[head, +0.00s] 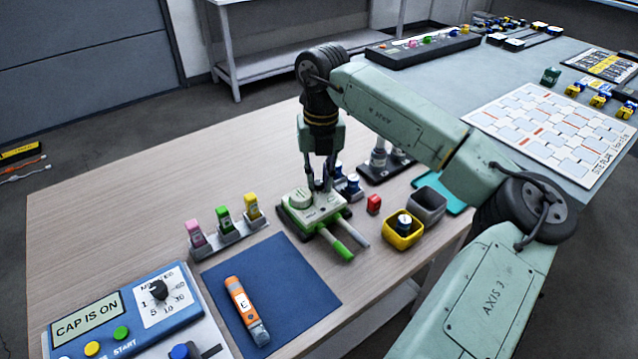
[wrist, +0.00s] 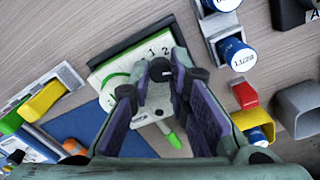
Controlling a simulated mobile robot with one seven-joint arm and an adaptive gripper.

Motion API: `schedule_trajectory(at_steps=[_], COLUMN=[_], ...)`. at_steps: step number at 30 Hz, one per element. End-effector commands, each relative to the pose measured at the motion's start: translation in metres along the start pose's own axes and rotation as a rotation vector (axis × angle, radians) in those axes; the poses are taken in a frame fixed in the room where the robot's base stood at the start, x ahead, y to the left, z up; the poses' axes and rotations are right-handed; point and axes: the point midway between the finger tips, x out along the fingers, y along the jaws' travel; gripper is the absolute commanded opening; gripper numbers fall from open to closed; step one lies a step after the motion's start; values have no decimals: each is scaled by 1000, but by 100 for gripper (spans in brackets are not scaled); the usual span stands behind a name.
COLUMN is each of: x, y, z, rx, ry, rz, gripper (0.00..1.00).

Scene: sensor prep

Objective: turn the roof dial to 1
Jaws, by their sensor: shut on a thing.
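A pale green device (head: 298,220) stands on the wooden table, with a round raised cap and a green-handled lever or plug at its front. In the wrist view its white top (wrist: 118,66) carries the printed numbers 1 and 2 beside a small dark dial knob (wrist: 160,70). My gripper (head: 324,186) reaches straight down onto the device's right rear part. In the wrist view my gripper (wrist: 158,82) has its fingertips closed around the dial knob. The fingers hide part of the scale, and I cannot tell which number the dial points at.
A yellow bin (head: 402,238) and a grey bin (head: 429,208) stand to the right, with a red block (head: 374,204) beside them. A rack (head: 230,240) of coloured modules is at the left. A blue mat (head: 290,310) holds an orange tool (head: 240,300).

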Motion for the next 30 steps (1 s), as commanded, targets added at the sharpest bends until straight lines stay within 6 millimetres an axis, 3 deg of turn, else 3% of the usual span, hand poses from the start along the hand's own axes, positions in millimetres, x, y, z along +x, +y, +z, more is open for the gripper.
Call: schedule_trajectory(at_steps=[30], x=[0], y=[0], z=[1], rx=[-966], ry=[23], rz=[0], gripper=[0])
